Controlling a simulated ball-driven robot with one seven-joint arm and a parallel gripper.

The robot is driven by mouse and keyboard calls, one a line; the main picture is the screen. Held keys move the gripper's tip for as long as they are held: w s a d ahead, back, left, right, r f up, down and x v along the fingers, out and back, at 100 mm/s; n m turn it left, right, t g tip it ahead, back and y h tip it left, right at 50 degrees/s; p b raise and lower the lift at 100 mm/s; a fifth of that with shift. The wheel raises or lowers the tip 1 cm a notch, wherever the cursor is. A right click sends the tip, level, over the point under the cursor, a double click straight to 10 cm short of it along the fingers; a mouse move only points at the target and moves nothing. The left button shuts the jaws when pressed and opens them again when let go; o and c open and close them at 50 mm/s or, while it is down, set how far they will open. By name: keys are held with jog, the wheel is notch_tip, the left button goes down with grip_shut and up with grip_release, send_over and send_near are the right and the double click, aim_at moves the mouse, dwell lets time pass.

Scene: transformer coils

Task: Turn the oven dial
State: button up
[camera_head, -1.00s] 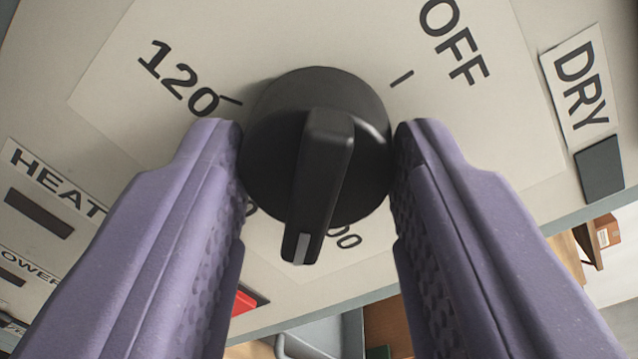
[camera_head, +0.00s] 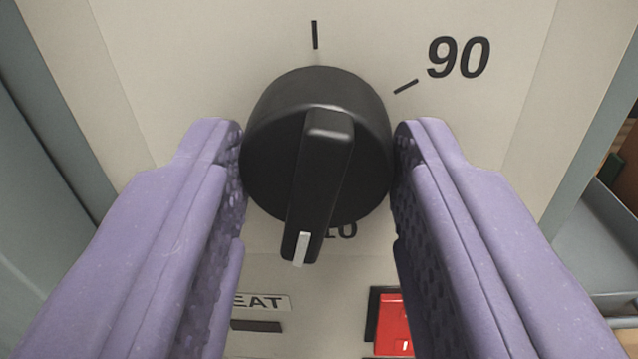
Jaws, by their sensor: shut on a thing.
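The oven dial is a round black knob (camera_head: 270,150) with a raised bar handle across it. A white line marks the handle's lower end, which points down and slightly left in the picture. My gripper (camera_head: 318,165) is shut on the knob, with one purple, textured finger at its left side and the other at its right. Around the knob on the pale panel (camera_head: 200,50) are a "90" (camera_head: 458,57) at the upper right and a tick (camera_head: 315,35) at the top. A number ending in "10" (camera_head: 342,231) lies below, partly hidden by the knob.
A label reading "EAT" (camera_head: 262,302), its start hidden by my left finger, sits low on the panel above a dark slot. A red switch (camera_head: 393,322) is at lower right. Grey-blue edges frame the panel left and right. Shelving shows at far right.

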jog(key=m, duration=0.1)
jog(key=m+b, duration=0.1)
jog(key=m, duration=0.1)
jog(key=m+b, duration=0.1)
jog(key=shift+f+m, duration=0.25)
jog(key=shift+m, duration=0.15)
jog(key=shift+a+r+m+b, duration=0.1)
jog(key=shift+m+b, duration=1.4)
jog(key=shift+m, duration=0.8)
jog(key=shift+h, duration=0.3)
jog(key=o, duration=1.1)
jog(key=shift+c, duration=0.2)
jog(key=s+p, duration=0.2)
jog(key=s, duration=0.5)
jog(key=shift+s+a+f, duration=0.15)
jog(key=shift+s+f, duration=0.05)
jog(key=shift+s, duration=0.2)
